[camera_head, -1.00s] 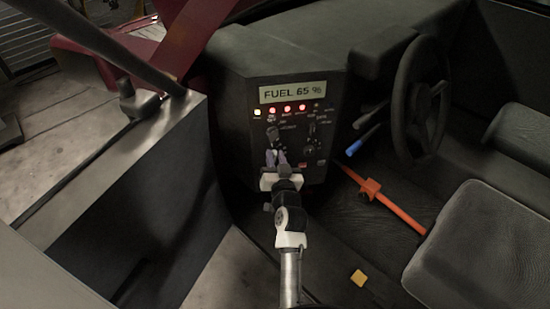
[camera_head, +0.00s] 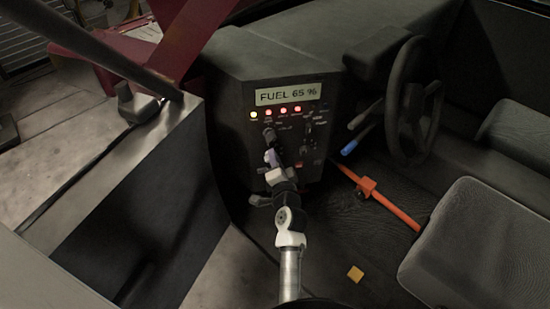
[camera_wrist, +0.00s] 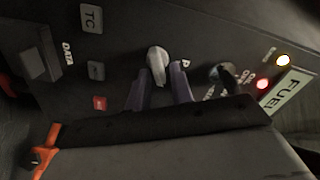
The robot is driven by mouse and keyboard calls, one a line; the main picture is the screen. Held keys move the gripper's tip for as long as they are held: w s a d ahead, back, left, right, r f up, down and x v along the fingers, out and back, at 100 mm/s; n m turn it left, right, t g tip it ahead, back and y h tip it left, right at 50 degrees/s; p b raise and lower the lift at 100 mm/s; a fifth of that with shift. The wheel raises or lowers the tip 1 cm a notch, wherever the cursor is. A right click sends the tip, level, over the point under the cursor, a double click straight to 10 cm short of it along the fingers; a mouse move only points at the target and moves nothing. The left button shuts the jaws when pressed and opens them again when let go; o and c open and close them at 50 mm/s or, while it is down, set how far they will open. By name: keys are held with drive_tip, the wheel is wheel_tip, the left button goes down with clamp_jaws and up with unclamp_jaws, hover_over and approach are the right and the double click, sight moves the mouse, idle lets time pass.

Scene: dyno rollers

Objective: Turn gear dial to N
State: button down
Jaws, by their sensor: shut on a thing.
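The gear dial (camera_wrist: 157,58) is a pale grey knob on the dark dashboard panel. In the wrist view it stands between the two purple-grey fingers of my gripper (camera_wrist: 160,75), which is shut on it. In the head view my gripper (camera_head: 273,158) is at the lower left of the panel (camera_head: 232,125) and hides the dial.
A black knob (camera_wrist: 222,74) sits close to the dial, and another (camera_head: 308,142) is at the panel's right. Lit lamps (camera_head: 283,111) run under the FUEL 65 % display (camera_head: 287,94).

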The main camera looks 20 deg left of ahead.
drive_tip(key=shift+m, duration=0.6)
drive_tip(key=c, duration=1.5)
unclamp_jaws()
drive_tip(key=shift+f, duration=0.1)
